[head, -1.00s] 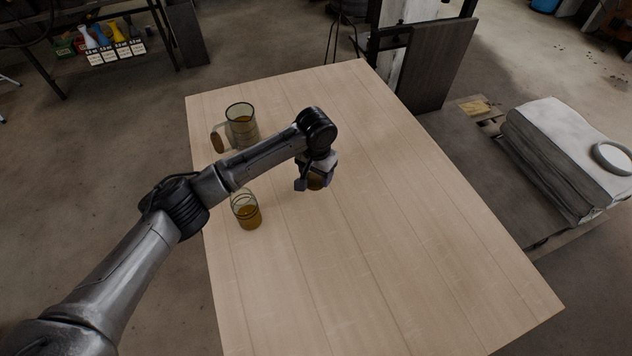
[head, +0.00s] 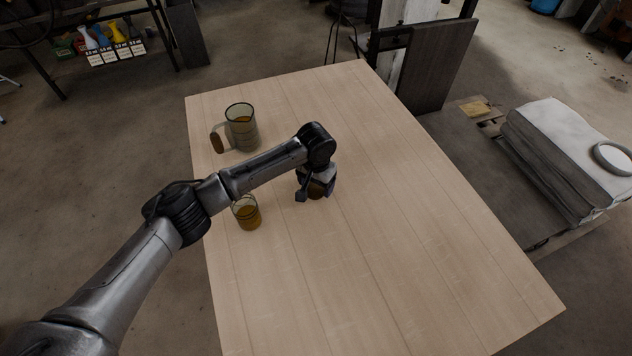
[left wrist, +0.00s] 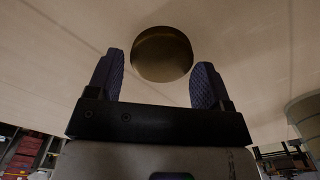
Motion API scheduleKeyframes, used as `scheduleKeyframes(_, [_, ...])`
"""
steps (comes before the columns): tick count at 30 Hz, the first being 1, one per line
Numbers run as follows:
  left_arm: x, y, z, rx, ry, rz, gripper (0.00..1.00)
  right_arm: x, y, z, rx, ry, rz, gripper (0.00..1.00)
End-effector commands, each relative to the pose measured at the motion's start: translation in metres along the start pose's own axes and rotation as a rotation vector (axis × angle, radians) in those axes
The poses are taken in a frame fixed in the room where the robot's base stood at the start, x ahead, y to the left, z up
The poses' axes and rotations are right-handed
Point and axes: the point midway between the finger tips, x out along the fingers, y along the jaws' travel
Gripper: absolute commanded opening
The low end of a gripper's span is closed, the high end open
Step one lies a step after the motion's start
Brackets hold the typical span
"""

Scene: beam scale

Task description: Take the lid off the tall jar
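A tall greenish glass jar (head: 241,136) stands at the back left of the table, amber or brown inside, its top apparently open. A brown piece (head: 217,143) shows at its left side. A smaller glass (head: 248,214) with amber content stands nearer me, beside my left forearm. My left gripper (head: 316,193) points down right of both, with a round brown piece, apparently a lid (head: 316,189), at its fingers. In the left wrist view the brown disc (left wrist: 162,54) lies between the fingertips (left wrist: 159,72); a thin gap shows at the left finger. Firm grip cannot be told. My right gripper is out of view.
The wooden table (head: 400,270) is bare to the right and front. Part of a glass vessel (left wrist: 306,114) shows at the right edge of the left wrist view. A dark panel (head: 436,70) and stacked sacks (head: 562,155) stand beyond the table.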

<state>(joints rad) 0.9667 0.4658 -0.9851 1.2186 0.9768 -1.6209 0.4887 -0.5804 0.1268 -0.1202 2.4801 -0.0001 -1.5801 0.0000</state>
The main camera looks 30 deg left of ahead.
Motion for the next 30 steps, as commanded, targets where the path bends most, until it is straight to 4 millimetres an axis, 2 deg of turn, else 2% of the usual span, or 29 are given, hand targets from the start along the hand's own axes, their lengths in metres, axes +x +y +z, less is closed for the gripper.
scheduleKeyframes(4, [0.000, 0.000, 0.000, 0.000, 0.000, 0.000, 0.85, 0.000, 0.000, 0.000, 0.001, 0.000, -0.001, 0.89])
scheduleKeyframes(13, [-0.004, -0.001, 0.000, 0.000, 0.001, -0.001, 0.85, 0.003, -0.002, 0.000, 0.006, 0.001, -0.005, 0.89])
scheduleKeyframes(17, [-0.022, 0.000, -0.001, 0.000, 0.003, 0.001, 0.85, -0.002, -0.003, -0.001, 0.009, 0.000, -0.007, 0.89])
scheduleKeyframes(30, [-0.099, 0.000, -0.001, 0.000, 0.002, 0.000, 0.85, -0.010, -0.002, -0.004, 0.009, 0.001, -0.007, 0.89])
